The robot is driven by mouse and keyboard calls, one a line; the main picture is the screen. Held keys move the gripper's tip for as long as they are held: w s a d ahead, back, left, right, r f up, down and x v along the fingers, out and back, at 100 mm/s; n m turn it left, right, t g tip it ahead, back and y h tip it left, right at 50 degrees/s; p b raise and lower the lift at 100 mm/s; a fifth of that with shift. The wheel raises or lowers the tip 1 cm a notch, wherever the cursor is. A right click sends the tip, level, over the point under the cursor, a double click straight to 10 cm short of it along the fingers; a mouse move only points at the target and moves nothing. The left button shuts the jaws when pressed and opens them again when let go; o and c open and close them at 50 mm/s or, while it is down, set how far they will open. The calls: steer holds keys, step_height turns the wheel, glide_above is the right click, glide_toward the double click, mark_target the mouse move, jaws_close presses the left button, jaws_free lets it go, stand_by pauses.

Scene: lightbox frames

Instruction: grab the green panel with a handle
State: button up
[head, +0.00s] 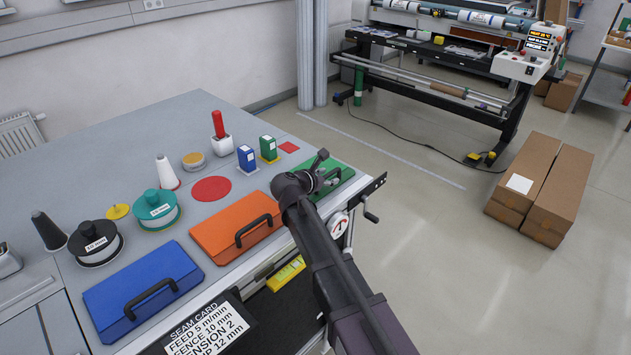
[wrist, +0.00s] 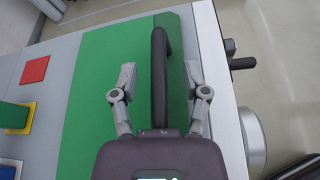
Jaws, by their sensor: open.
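The green panel (wrist: 92,100) lies flat on the grey table, near its right edge. Its black handle (wrist: 158,75) runs lengthwise along it in the wrist view. My gripper (wrist: 160,78) is open over the panel, with one finger on each side of the handle. I cannot tell whether the fingers touch it. In the head view the panel (head: 342,175) is partly hidden behind my arm and gripper (head: 318,165).
An orange panel (head: 210,238) and a blue panel (head: 115,297), each with a black handle, lie to the left. Green (head: 268,147) and blue (head: 247,157) boxes stand beyond. A crank (head: 370,212) and gauge sit at the table's edge.

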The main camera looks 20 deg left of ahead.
stand_by(0.5)
jaws_close()
steer(key=shift+r, duration=0.15)
step_height(320, 180, up, 10)
steer(key=p, duration=1)
stand_by(0.8)
